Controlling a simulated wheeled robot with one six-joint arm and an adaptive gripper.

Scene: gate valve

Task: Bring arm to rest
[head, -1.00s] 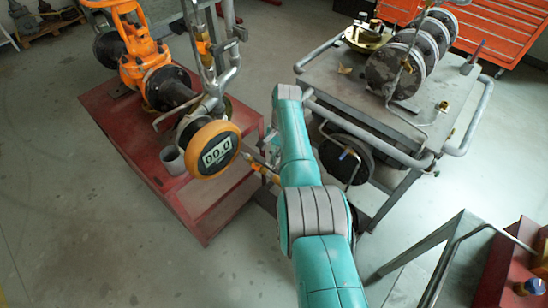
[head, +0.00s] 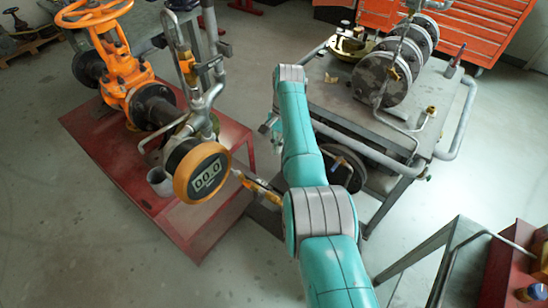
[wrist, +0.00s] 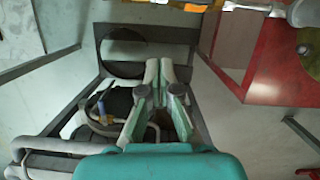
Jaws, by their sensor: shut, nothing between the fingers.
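My gripper (wrist: 159,75) shows in the wrist view with its two fingers together and nothing between them. It points toward a dark metal frame and pipework below. In the head view my teal arm reaches up the middle of the picture, between the red valve stand and the metal cart, and mostly hides the gripper. The orange gate valve (head: 122,75) with its handwheel (head: 92,12) stands on the red stand (head: 105,160) at left. A round gauge (head: 202,172) with an orange rim reads 00.0. The gripper appears apart from the valve.
The metal cart (head: 440,110) with several flanged discs (head: 380,80) and side rails stands right of my arm. An orange tool cabinet (head: 480,30) is behind it. Grey rails and a red box (head: 515,262) are at lower right. Floor at lower left is clear.

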